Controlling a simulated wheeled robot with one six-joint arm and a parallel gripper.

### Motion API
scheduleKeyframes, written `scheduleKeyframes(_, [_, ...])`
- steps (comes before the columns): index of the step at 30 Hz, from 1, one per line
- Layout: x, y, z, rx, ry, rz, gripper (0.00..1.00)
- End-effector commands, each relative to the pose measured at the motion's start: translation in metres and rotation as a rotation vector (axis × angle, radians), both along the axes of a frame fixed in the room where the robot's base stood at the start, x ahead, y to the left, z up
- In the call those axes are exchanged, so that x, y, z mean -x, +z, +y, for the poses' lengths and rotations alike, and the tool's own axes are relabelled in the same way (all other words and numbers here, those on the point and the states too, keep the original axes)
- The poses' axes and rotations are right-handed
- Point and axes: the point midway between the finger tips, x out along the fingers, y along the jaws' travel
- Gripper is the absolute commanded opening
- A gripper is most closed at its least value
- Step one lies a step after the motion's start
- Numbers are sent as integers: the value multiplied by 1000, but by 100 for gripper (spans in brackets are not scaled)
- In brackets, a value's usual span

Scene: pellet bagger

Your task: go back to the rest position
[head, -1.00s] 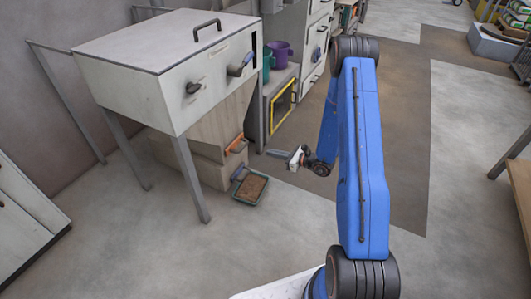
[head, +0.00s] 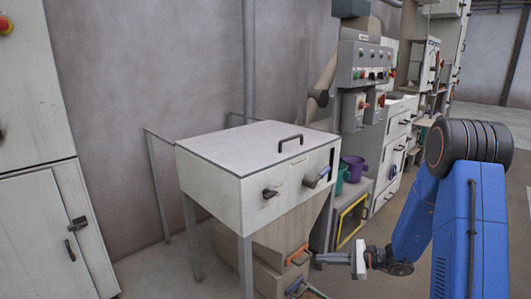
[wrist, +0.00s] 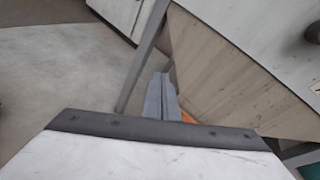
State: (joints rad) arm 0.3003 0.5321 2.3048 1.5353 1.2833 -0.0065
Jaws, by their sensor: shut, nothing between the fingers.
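My gripper (head: 322,262) is in the lower middle of the head view, at the end of my blue arm. It points left, in front of the lower part of the white hopper cabinet. In the wrist view its two grey fingers (wrist: 161,98) lie side by side, shut with nothing between them. The cabinet (head: 262,165) stands on legs and has a lidded top with a dark handle, and two levers on its front. Orange-handled and blue-handled items (head: 298,255) show below it, partly cut off by the frame's lower edge.
A green cup (head: 342,178) and a purple cup (head: 354,167) sit on a shelf behind the hopper cabinet. A yellow-framed panel (head: 350,222) is below them. A control panel (head: 365,65) with buttons rises behind.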

Motion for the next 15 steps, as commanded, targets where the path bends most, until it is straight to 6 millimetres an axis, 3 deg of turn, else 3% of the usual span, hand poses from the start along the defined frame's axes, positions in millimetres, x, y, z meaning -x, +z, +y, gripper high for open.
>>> scheduleKeyframes(1, [10, 14, 7, 27, 41, -25, 0])
scheduleKeyframes(6, [46, 48, 24, 122, 177, -94, 0])
scheduleKeyframes(15, [114, 95, 41, 309, 398, -222, 0])
